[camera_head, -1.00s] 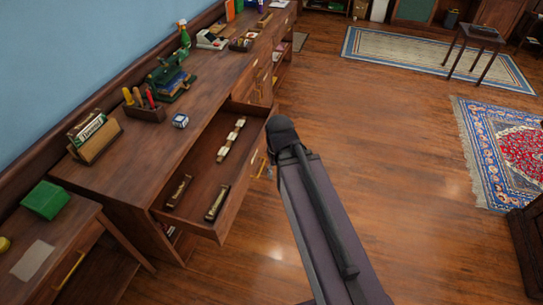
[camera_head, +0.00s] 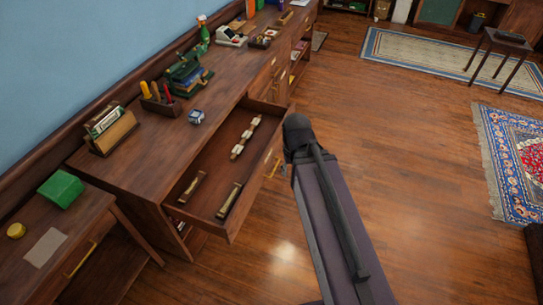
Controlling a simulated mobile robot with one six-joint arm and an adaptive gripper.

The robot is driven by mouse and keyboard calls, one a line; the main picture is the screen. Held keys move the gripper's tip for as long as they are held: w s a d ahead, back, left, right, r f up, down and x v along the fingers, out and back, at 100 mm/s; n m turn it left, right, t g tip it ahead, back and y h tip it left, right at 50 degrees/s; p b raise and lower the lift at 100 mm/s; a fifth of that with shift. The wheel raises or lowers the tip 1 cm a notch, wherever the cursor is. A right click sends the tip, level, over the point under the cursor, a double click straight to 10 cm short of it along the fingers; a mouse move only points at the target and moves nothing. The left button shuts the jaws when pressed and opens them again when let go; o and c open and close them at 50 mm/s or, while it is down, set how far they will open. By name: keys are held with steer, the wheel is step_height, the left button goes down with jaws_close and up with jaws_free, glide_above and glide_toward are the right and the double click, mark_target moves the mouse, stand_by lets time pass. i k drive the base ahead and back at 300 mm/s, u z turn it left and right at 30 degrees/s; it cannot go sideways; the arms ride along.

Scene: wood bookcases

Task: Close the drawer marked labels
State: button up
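A wide wooden drawer (camera_head: 213,193) stands pulled out of the long wooden counter (camera_head: 140,165). It holds small items, among them a pale row of pieces (camera_head: 245,138) and two narrow holders (camera_head: 229,201). A small light patch shows on its front near the right, but no marking can be read from here. My arm reaches up from the bottom of the picture, just right of the drawer front. The gripper's fingers are hidden behind the arm, so their state and any contact with the drawer do not show.
On the counter stand a card holder (camera_head: 112,132), a tool box (camera_head: 160,105), a small blue-white cube (camera_head: 196,117) and a green-capped bottle (camera_head: 203,35). A lower desk with a green box (camera_head: 61,189) is at left. Open wooden floor lies right, with rugs (camera_head: 430,65) beyond.

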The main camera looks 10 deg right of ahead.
mark_target(250, 169)
steer(key=i, duration=0.95)
steer(key=z, duration=0.05)
